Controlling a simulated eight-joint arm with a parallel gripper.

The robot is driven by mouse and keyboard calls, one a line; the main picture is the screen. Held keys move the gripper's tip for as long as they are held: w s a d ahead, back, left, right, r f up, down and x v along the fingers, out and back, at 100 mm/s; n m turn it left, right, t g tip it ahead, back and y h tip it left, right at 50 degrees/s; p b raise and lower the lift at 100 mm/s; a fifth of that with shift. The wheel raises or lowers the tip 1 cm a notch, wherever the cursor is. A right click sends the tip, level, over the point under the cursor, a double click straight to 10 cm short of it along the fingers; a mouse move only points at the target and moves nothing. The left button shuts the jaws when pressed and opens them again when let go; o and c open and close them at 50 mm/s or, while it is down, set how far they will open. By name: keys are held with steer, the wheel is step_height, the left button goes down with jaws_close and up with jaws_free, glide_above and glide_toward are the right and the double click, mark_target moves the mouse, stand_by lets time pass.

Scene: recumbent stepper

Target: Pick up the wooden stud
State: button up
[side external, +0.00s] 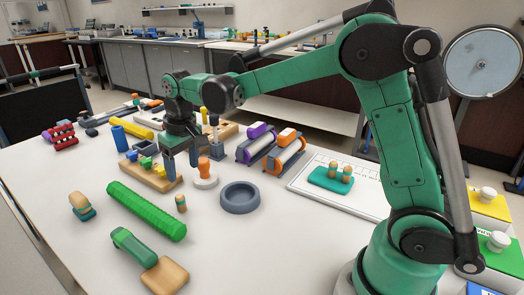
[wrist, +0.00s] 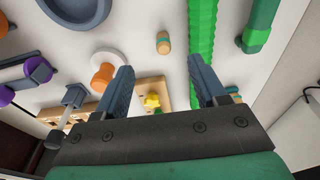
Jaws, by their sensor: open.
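A small wooden stud (side external: 181,203) with a teal band stands on the white table between the green ribbed roller and the grey round dish. In the wrist view the stud (wrist: 163,43) appears beyond my fingertips, between their lines, with nothing touching it. My gripper (side external: 182,162) is open and empty, pointing down above the table, behind the stud in the side view. Both fingers also show in the wrist view (wrist: 160,70), spread well apart. The stud is not hidden in either view.
The green ribbed roller (side external: 146,211) lies left of the stud. The grey dish (side external: 239,197) and an orange knob on a white base (side external: 204,173) are right and behind. A wooden board with coloured pieces (side external: 158,178) is close to my gripper. Two similar studs sit in a teal block (side external: 330,182).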

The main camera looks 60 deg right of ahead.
mark_target(179, 196)
steer(key=shift+g, duration=0.8)
steer(key=w+f, duration=0.2)
steer(key=f, duration=0.1)
steer(key=w+f, duration=0.1)
steer(key=f, duration=0.1)
steer(key=shift+a+f, duration=0.15)
steer(key=shift+f, duration=2.9)
jaws_close()
